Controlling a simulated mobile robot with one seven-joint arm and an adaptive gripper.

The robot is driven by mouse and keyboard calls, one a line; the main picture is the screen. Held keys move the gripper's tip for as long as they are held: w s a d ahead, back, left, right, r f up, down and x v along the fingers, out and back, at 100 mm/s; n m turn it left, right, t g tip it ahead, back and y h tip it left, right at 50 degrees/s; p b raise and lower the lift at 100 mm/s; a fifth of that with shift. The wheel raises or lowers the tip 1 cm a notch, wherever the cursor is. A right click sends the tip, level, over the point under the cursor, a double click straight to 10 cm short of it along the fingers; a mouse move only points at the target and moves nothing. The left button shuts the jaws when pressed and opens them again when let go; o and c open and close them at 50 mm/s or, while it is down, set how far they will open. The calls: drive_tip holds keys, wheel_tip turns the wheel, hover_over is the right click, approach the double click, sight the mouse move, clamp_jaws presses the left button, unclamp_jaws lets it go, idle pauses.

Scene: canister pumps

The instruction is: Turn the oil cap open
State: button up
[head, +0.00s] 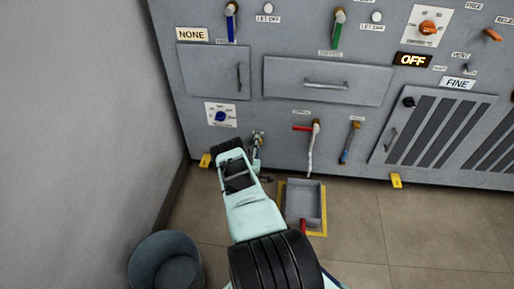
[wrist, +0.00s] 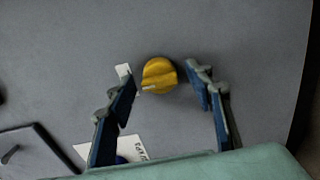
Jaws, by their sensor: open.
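The yellow round cap (wrist: 158,75), with a raised grip bar across it, sits on the grey panel (wrist: 60,45) in the wrist view. My gripper (wrist: 162,92) is open, with one blue-padded finger to the left and the other to the right of the cap. Neither finger visibly grips it, and I cannot tell how deep the tips are. In the head view my gripper (head: 257,148) is low in front of the cabinet, below and right of the blue knob. The cap is hidden there behind my arm and gripper.
A blue knob (head: 220,116) on a white plate is near my gripper. A red-handled tap (head: 314,128) with a hose hangs above a grey floor tray (head: 304,203). A bucket (head: 166,262) stands at lower left. A plain wall (head: 75,110) closes the left side.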

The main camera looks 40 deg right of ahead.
drive_tip(key=shift+c, duration=0.3)
drive_tip(key=c, duration=1.1)
